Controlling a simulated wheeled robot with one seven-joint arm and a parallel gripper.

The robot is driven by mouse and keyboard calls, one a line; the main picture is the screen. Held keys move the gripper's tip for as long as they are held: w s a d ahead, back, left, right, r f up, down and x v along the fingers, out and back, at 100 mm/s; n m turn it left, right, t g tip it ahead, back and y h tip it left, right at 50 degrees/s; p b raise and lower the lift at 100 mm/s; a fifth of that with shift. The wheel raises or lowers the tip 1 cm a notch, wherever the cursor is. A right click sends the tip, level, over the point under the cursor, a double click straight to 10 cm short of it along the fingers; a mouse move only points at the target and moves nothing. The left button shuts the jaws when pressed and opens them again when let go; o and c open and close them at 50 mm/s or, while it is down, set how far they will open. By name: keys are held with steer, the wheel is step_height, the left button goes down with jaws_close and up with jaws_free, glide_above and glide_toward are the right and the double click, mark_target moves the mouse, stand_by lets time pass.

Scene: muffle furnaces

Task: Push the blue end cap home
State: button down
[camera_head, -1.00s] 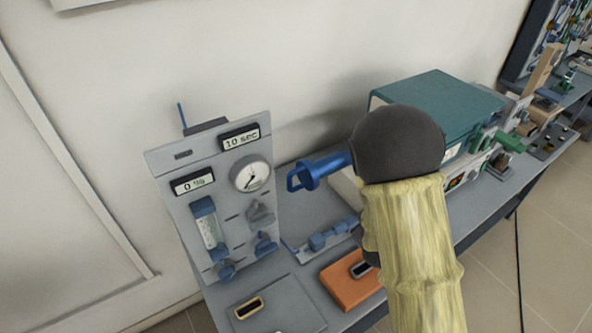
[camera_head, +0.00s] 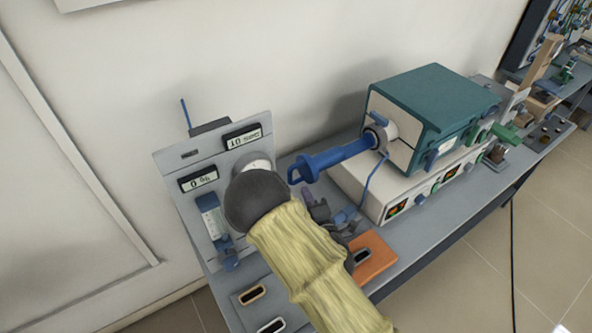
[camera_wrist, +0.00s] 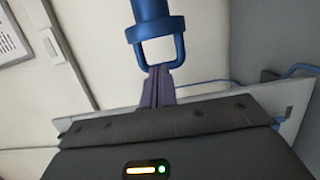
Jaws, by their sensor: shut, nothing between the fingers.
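The blue end cap (camera_head: 305,168), with a loop handle at its outer end, sits on the left end of a blue tube (camera_head: 345,153) that runs into the teal furnace (camera_head: 432,105). In the wrist view the blue cap (camera_wrist: 155,28) is at the top centre, its loop pointing down toward me. My gripper (camera_head: 307,193) is just below and in front of the loop in the head view. In the wrist view its purple fingers (camera_wrist: 158,72) are closed together, empty, with tips overlapping the loop's crossbar. I cannot tell whether they touch it.
A grey gauge panel (camera_head: 168,162) stands left of the cap, behind my arm. An orange block (camera_head: 378,262) lies on the bench near my forearm. The furnace's white control base (camera_head: 362,192) is to the right. A blue cable hangs by the furnace's left end.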

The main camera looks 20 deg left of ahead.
steer(key=p+x, duration=0.3)
steer(key=x, duration=0.6)
steer(key=shift+w+r, duration=0.1)
steer(key=shift+w+a, duration=0.25)
steer(key=shift+w, duration=0.15)
